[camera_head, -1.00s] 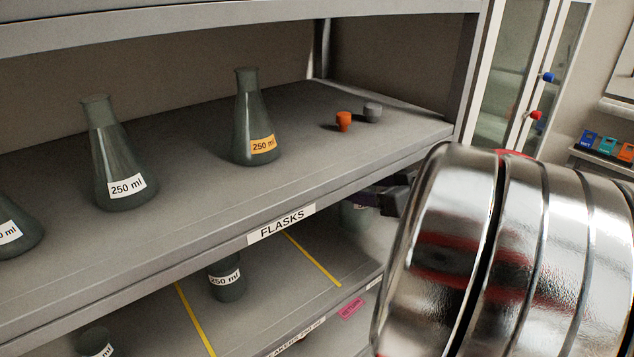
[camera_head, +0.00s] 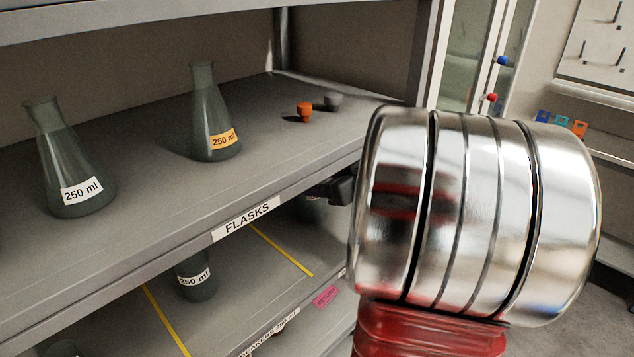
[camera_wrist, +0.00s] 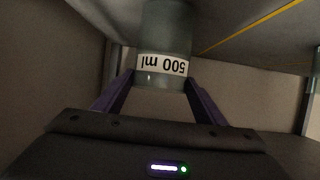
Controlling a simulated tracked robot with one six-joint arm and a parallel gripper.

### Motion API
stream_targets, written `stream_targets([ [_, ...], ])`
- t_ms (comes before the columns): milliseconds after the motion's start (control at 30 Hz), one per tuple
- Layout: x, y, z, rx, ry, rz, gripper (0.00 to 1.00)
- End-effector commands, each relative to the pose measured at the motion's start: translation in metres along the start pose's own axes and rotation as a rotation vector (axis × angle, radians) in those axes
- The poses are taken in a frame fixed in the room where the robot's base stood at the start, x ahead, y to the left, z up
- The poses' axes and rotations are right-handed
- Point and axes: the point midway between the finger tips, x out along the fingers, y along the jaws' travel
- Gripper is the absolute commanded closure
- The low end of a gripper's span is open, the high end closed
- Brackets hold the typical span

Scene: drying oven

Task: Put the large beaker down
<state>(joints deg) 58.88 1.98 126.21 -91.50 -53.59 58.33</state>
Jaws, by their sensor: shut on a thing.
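The large beaker (camera_wrist: 165,30) is grey glass with a white "500 ml" label that reads upside down in the wrist view. My gripper (camera_wrist: 160,82) is shut on it, one purple finger on each side. The beaker's far end is cut off by the top edge of that view. In the head view my gripper (camera_head: 342,190) reaches in under the FLASKS shelf, and only a dim part of the beaker shows beside it. The lower shelf (camera_head: 225,270) has yellow dividing lines. I cannot tell whether the beaker touches it.
A 250 ml beaker (camera_head: 195,277) stands on the lower shelf between the yellow lines. Above, the FLASKS shelf (camera_head: 140,210) holds 250 ml flasks (camera_head: 70,165), an orange stopper (camera_head: 304,112) and a grey stopper (camera_head: 332,101). My arm hides the shelf's right end.

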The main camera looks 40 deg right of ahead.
Motion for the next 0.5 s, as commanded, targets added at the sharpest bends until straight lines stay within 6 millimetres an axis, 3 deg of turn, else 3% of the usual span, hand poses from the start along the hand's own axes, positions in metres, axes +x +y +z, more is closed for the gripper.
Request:
stream_targets([
  [433,0.0026,0.0001,0.0066,0.0,0.001,0.001,0.75],
  [467,0.0026,0.0,0.0068,0.0,0.001,0.0,0.34],
  [500,0.0026,0.0,0.0067,-0.001,0.001,0.001,0.31],
])
